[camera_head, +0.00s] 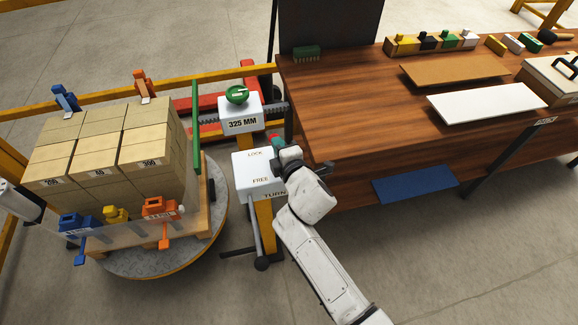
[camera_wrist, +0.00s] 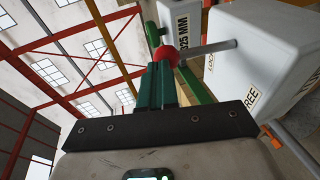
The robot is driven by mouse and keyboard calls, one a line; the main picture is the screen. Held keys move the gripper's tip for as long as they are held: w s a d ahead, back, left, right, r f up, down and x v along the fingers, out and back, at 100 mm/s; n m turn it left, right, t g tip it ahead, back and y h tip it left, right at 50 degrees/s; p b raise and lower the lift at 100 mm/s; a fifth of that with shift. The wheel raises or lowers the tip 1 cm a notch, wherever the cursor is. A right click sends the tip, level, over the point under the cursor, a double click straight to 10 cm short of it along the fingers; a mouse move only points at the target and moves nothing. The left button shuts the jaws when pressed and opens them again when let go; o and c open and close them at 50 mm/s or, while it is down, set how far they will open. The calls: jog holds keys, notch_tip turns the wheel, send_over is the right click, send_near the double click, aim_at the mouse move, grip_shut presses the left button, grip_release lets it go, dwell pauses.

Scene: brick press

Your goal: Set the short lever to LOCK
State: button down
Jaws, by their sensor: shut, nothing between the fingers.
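The white box (camera_head: 243,171) with the LOCK and FREE labels stands left of the workbench; it also shows in the wrist view (camera_wrist: 260,40). The short lever is a grey rod (camera_wrist: 208,48) with a red ball knob (camera_wrist: 167,53). In the head view its red knob (camera_head: 271,137) peeks out beyond my gripper, nearer the LOCK end than FREE. My gripper (camera_head: 279,142) is shut and empty, its green fingers (camera_wrist: 160,84) together. The fingertips are right at the knob; I cannot tell whether they touch. My gripper hides much of the lever in the head view.
A white box (camera_head: 240,126) marked 325 MM with a green knob (camera_head: 237,95) stands behind. A turntable (camera_head: 150,262) with stacked bricks is at left. A long rod with a dark ball (camera_head: 261,263) hangs in front. The workbench (camera_head: 340,130) edge is close at right.

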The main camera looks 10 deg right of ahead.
aim_at(277, 135)
jog(key=shift+w+d+r+b, duration=0.15)
jog(key=shift+w+b, duration=0.2)
jog(key=shift+w, duration=1.2)
jog(key=shift+w+r, duration=0.1)
jog(key=shift+w, duration=0.15)
jog(key=shift+w+r, duration=0.1)
jog(key=shift+r, duration=0.05)
